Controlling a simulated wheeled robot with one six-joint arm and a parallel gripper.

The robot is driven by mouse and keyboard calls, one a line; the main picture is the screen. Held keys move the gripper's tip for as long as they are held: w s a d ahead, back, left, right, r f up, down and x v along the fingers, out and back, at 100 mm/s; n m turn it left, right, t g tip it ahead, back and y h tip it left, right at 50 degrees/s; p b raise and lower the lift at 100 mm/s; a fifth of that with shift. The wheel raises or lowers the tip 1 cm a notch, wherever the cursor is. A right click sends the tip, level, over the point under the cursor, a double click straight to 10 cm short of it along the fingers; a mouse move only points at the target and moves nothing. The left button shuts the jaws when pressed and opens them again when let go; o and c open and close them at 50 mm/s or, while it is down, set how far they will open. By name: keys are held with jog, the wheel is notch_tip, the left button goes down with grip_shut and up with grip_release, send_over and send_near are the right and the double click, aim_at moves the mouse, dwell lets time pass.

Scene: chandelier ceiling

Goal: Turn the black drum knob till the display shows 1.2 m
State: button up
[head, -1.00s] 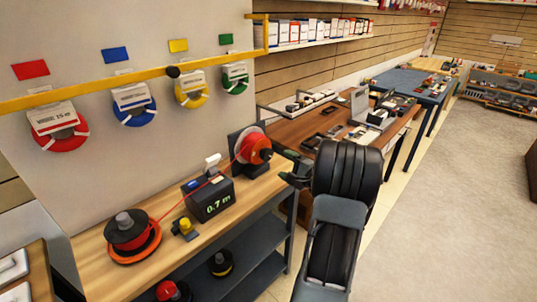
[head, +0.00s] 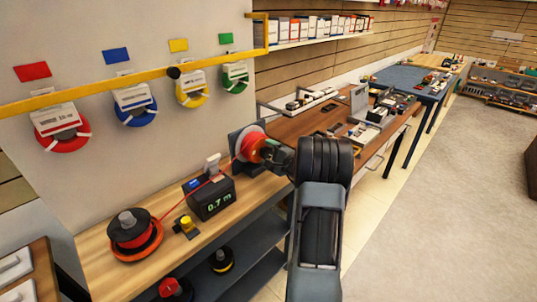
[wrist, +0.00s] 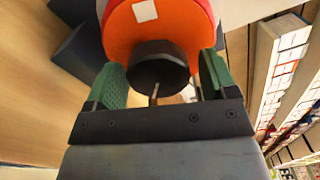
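The black drum knob (wrist: 158,68) sticks out from the orange face of the drum (wrist: 165,28) in the wrist view. The red and orange drum (head: 249,146) stands at the right end of the wooden bench. My gripper (wrist: 163,75) is open, with one green-padded finger on each side of the knob. The right finger stands a little apart from it; I cannot tell whether the left touches. In the head view my gripper (head: 276,154) is at the drum and hides the knob. The black display box (head: 210,198) reads 0.7 m.
A red line runs from the drum past the box to a reel (head: 133,231) on the bench (head: 190,247). A small yellow-topped part (head: 186,224) stands between. Coloured coils hang on a yellow rail (head: 110,88). A cluttered table stands behind my arm. The floor at right is clear.

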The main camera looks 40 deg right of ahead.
jog(key=c, duration=0.9)
jog(key=shift+f+m, duration=0.1)
jog(key=shift+m, duration=0.3)
jog(key=m+b, duration=0.1)
jog(key=m, duration=0.2)
jog(key=shift+f+b, duration=0.1)
jog(key=shift+b, duration=0.3)
jog(key=m, duration=0.4)
jog(key=shift+a+m, duration=0.15)
jog(key=shift+m, duration=0.15)
jog(key=m, duration=0.4)
jog(key=shift+s+a, duration=0.1)
jog(key=shift+a, duration=0.05)
jog(key=shift+a+m+p, duration=0.1)
jog(key=shift+m+p, duration=0.85)
jog(key=shift+m, duration=1.35)
jog(key=shift+f, duration=0.1)
